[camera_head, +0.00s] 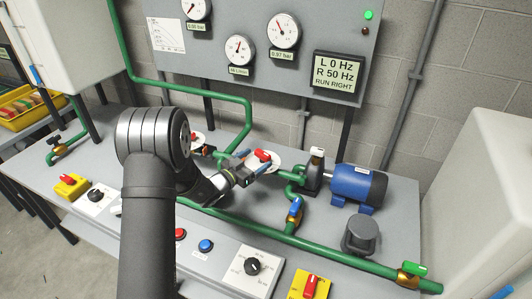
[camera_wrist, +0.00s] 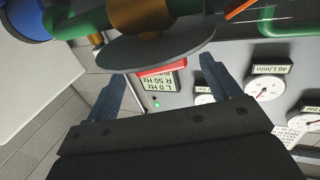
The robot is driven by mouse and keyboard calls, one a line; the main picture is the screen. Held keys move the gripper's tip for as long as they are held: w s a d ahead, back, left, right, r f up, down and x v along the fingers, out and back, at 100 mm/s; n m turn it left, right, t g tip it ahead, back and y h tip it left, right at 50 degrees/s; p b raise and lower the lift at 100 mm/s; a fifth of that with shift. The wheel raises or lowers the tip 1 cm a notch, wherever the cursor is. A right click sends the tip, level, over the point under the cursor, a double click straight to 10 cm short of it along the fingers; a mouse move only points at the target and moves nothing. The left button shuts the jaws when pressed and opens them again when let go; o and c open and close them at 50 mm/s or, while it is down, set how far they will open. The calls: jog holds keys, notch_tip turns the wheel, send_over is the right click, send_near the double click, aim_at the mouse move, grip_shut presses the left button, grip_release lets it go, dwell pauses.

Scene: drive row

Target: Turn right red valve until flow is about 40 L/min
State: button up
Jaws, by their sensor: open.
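The right red valve (camera_head: 263,155) has a red handle on a pale round disc above the green pipe. In the wrist view its red handle (camera_wrist: 163,69) shows below the grey disc (camera_wrist: 150,47). My gripper (camera_head: 256,163) is open at this valve, with its blue-grey fingers to either side of the handle; contact cannot be told. The flow gauge (camera_head: 239,49) on the panel has a label reading about 46 L/min, also seen in the wrist view (camera_wrist: 272,68). The display (camera_head: 338,74) reads L 0 Hz, R 50 Hz, RUN RIGHT.
Another red valve (camera_head: 196,138) stands to the left, partly behind my arm. A blue motor (camera_head: 358,185) and a blue-handled valve (camera_head: 295,210) are to the right. Green pipes (camera_head: 330,254) cross the bench. A knob panel (camera_head: 250,267) lies in front.

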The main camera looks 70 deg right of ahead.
aim_at(267, 153)
jog(key=x, duration=0.6)
jog(key=c, duration=1)
jog(key=shift+s+a+r+m+g+y, duration=0.1)
jog(key=shift+s+m+g+y, duration=0.05)
jog(key=shift+m+g+y, duration=1.2)
jog(key=shift+s+a+m+g+y, duration=0.15)
jog(key=shift+m+g+y, duration=0.7)
jog(key=shift+g, duration=1)
jog(key=o, duration=1)
